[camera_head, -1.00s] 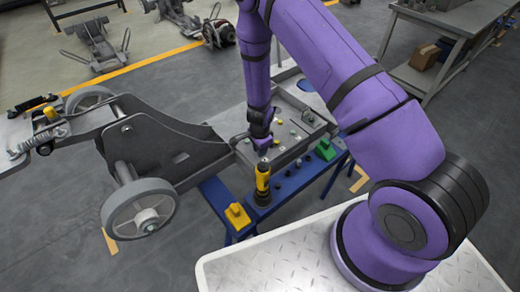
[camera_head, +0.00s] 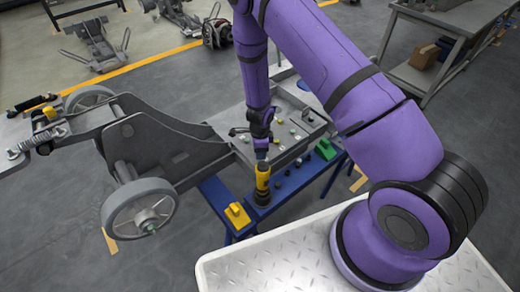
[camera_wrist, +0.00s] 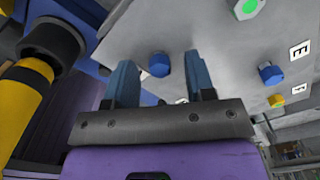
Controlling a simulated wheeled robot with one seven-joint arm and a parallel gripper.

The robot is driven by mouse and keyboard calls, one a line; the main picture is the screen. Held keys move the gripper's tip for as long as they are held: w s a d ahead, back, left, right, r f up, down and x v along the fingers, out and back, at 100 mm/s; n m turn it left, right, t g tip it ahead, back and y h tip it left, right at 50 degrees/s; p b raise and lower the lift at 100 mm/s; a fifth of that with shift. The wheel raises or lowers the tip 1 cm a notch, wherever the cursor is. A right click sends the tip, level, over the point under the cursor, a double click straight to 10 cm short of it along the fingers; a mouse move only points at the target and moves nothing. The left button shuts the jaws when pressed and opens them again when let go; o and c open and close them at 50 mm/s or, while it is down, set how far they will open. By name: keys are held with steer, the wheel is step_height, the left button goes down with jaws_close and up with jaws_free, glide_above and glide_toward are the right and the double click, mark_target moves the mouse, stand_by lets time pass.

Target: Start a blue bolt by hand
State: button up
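My gripper (camera_wrist: 160,82) is open, with its two blue-grey fingers apart and nothing between them that they touch. A blue bolt (camera_wrist: 159,64) shows in the gap between the fingertips in the wrist view, against a grey plate (camera_wrist: 205,28). A second blue bolt (camera_wrist: 270,74) is to its right on the plate. In the head view my gripper (camera_head: 261,153) is at the near edge of the chassis tray (camera_head: 318,133), just above the yellow and black tool (camera_head: 262,185). The blue bolts are too small to tell apart there.
The tool also fills the left of the wrist view (camera_wrist: 22,95), close to my gripper. Green (camera_wrist: 247,9) and yellow (camera_wrist: 276,101) bolts sit on the plate. A blue stand (camera_head: 285,188) holds a yellow block (camera_head: 237,216) and a green block (camera_head: 325,150). A chassis wheel (camera_head: 119,205) is at left.

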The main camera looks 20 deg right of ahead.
step_height(320, 180, up, 11)
stand_by(0.8)
steer(key=shift+f, duration=0.1)
steer(key=s+r+n+t+y, duration=0.1)
steer(key=s+r+n, duration=0.15)
steer(key=r, duration=0.75)
steer(key=s+r+n+y, duration=0.1)
steer(key=r+n, duration=0.3)
steer(key=r, duration=0.5)
steer(key=s+r+n+t+y, duration=0.1)
steer(key=s+r+n, duration=0.15)
steer(key=r, duration=0.75)
steer(key=s+d+r+n+t+h, duration=0.1)
steer(key=s+d+r+n, duration=0.2)
steer(key=s+r+n, duration=0.3)
steer(key=s+d+r+n+t+h, duration=0.2)
steer(key=s+r+n, duration=0.3)
steer(key=s+r, duration=0.5)
steer(key=s+d, duration=0.1)
steer(key=s, duration=0.6)
steer(key=shift+d+r+n, duration=0.2)
steer(key=shift+d+n, duration=0.15)
steer(key=shift+n, duration=0.05)
